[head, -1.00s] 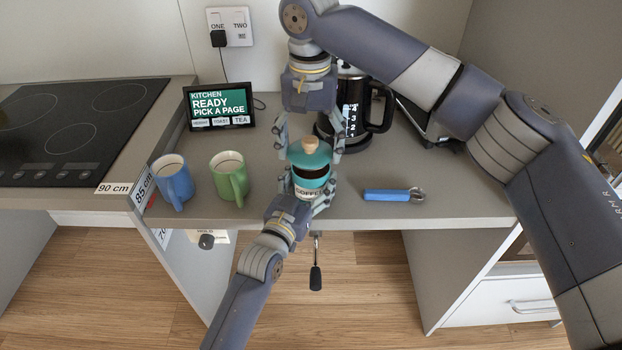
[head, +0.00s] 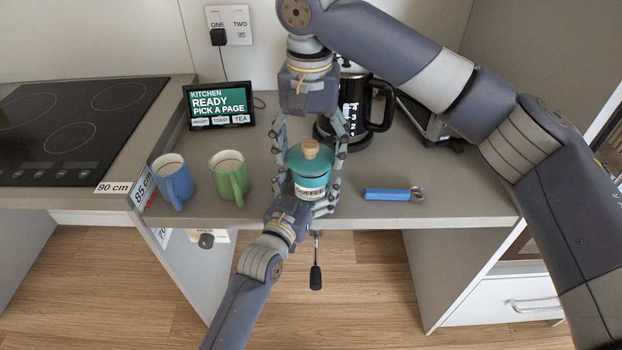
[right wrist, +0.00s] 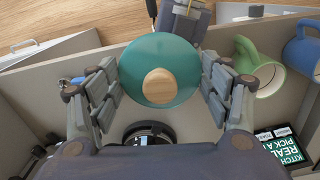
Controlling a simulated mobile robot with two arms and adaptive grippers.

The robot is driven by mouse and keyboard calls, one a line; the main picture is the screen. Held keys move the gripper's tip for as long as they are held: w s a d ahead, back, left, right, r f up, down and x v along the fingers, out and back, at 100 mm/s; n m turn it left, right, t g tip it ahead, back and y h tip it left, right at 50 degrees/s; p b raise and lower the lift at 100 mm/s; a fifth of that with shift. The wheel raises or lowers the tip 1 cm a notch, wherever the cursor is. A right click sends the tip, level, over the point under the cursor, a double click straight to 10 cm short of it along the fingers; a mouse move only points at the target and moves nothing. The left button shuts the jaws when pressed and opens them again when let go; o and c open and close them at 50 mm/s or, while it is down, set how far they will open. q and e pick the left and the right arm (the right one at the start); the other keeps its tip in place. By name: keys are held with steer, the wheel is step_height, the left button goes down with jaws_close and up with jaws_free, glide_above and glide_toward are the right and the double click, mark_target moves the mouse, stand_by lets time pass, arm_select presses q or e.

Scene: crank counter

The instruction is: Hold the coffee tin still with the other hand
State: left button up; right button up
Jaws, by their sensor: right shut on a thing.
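The teal coffee tin (head: 309,190) stands upright near the counter's front edge, with a white COFFEE label. Its teal lid (head: 309,160) with a wooden knob sits on top; the right wrist view shows the lid (right wrist: 133,80) from above. My right gripper (head: 310,168) reaches down from above, its fingers on both sides of the lid, shut on it. My left gripper (head: 313,200) comes from the front, low at the tin's body. Its fingers reach beside the tin, but the tin and wrist partly hide them, so its grip is unclear.
A blue mug (head: 174,182) and a green mug (head: 231,180) stand left of the tin. A blue-handled tool (head: 388,194) lies to the right. A black kettle (head: 378,115) and a kitchen screen (head: 219,105) stand behind. A crank handle (head: 316,277) hangs below the front edge.

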arm_select(q)
steer(key=shift+r, duration=0.25)
steer(key=v, duration=1.2)
steer(key=shift+f, duration=0.15)
